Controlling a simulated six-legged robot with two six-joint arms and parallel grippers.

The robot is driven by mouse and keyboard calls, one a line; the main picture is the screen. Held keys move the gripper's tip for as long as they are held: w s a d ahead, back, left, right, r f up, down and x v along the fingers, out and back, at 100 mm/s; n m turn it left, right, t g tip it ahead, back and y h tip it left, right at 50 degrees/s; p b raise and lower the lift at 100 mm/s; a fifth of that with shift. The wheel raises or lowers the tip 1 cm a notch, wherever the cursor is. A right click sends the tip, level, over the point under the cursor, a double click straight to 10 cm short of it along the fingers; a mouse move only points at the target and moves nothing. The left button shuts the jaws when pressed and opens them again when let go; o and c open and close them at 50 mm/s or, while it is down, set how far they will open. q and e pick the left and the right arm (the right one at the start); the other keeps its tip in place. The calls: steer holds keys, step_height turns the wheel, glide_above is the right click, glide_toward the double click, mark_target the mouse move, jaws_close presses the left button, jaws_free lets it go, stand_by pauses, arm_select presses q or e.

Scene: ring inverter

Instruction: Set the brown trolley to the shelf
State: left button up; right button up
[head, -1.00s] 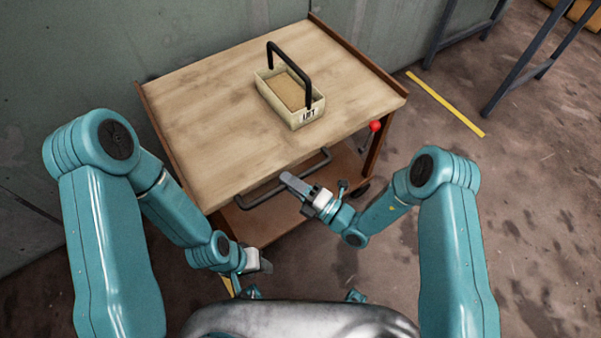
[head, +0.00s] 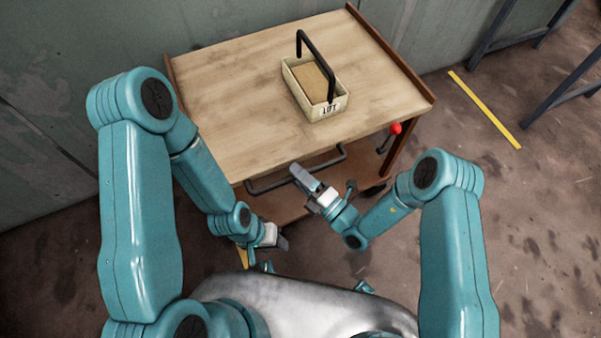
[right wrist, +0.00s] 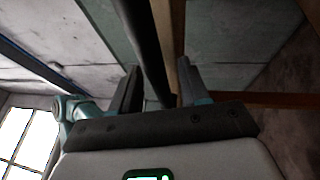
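The brown trolley (head: 235,110) has a wooden top with raised brown end rims and stands close to the grey-green wall. Its black bar handle (head: 268,185) runs along the near edge, below the top. My right gripper (head: 298,173) is at the middle of this handle and covers part of it. In the right wrist view, a dark bar (right wrist: 146,40) passes between the spread fingers of the right gripper (right wrist: 158,88), with gaps beside it. My left gripper (head: 280,240) hangs low before the trolley, apart from the handle; its fingers are too small to read. I cannot identify a shelf.
A cream box (head: 322,107) with a tall black handle and a label stands on the trolley top. A red-knobbed lever (head: 394,129) sticks out at the trolley's right side. A yellow floor line (head: 485,110) and dark metal legs (head: 500,30) lie right.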

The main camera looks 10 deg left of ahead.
steer(key=shift+w+d, duration=0.1)
stand_by(0.3)
steer(key=v, duration=1.6)
steer(key=shift+b, duration=0.35)
steer(key=shift+d, duration=0.1)
